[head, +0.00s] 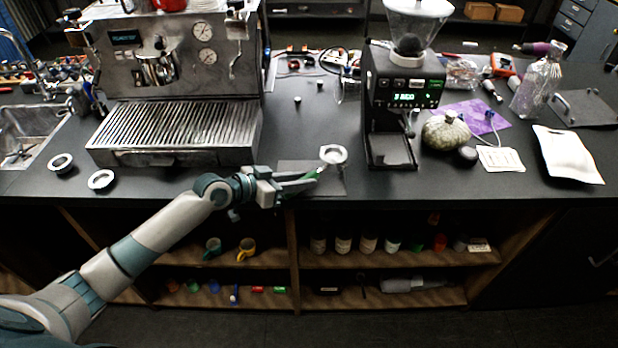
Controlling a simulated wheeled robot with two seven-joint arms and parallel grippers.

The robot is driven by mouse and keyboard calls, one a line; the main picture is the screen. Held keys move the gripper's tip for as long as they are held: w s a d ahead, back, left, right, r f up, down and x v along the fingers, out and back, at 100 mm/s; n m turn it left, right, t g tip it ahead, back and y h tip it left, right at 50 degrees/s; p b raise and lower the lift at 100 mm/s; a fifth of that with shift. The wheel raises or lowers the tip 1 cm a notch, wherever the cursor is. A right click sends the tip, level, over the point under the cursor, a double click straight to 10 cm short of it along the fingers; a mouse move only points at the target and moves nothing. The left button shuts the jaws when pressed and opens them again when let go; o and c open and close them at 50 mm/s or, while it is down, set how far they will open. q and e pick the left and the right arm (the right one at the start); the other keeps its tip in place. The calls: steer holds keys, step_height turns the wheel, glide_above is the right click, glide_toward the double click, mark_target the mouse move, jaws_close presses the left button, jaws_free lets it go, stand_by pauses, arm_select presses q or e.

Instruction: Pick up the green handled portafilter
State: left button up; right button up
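The portafilter (333,154) has a round metal head and a green handle that points down and left. It is at the front edge of the black counter, over a dark grey mat (335,186). My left gripper (312,177) reaches in from the left, with its fingers alongside the green handle. The fingers partly hide the handle. I cannot tell whether they are closed on it, or whether the portafilter rests on the mat. My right gripper is not in view.
A steel espresso machine (178,75) with a slatted drip tray stands at left. A black grinder (391,95) stands right of the portafilter. Two metal rings (101,179) lie at the front left. A white pouch (566,155) lies far right. Open shelves are below.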

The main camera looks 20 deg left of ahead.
arm_select(q)
jaws_close()
steer(key=shift+r, duration=0.2)
steer(key=shift+r+b, duration=0.7)
steer(key=shift+r, duration=0.9)
steer(key=s+d+r+b, duration=0.2)
steer(key=s+d+r, duration=0.3)
steer(key=d, duration=0.5)
step_height(320, 180, up, 2)
steer(key=shift+s+d+r, duration=0.15)
steer(key=shift+r, duration=0.1)
jaws_free()
jaws_close()
